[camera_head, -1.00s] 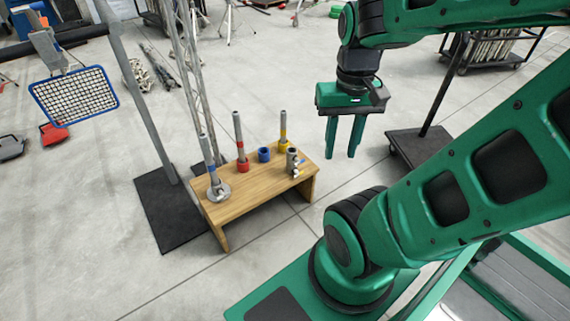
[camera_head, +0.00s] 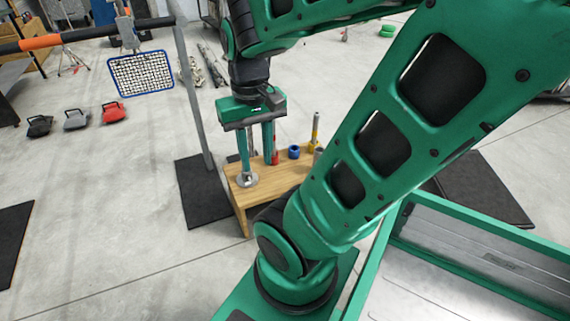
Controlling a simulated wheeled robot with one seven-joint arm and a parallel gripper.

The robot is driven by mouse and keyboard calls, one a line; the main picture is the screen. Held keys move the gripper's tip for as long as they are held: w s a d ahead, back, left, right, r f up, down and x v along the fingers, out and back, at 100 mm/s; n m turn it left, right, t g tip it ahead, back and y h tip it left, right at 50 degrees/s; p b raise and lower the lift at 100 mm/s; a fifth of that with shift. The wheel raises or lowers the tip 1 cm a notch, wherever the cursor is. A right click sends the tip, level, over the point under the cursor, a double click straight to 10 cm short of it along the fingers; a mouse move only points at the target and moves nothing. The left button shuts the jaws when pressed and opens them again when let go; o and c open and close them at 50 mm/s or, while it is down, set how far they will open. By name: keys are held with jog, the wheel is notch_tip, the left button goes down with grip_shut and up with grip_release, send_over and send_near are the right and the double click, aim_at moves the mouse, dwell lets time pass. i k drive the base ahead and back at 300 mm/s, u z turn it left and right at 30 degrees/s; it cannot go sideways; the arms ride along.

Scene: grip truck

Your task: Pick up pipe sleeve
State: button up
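A wooden bench (camera_head: 290,175) holds several pipe parts. A grey metal cylinder (camera_head: 318,155), which may be the pipe sleeve, stands at its right end, mostly hidden behind my arm. A pipe stands in a round metal flange (camera_head: 247,180) at the left end. Another stands in a red collar (camera_head: 275,158), partly hidden by a finger. A blue ring (camera_head: 294,152) and a pipe with a yellow collar (camera_head: 314,137) are farther right. My gripper (camera_head: 257,164) points down over the bench's left part, fingers apart. I cannot tell whether the fingers touch the pipes.
A metal post rises from a dark base plate (camera_head: 200,190) left of the bench. A blue-framed mesh panel (camera_head: 141,73) is farther left. My arm covers the bench's right side.

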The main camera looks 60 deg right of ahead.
aim_at(318, 150)
jog(key=u, duration=0.85)
jog(key=k, duration=2.05)
jog(key=z, duration=2.4)
jog(key=i, duration=1)
jog(key=z, duration=0.05)
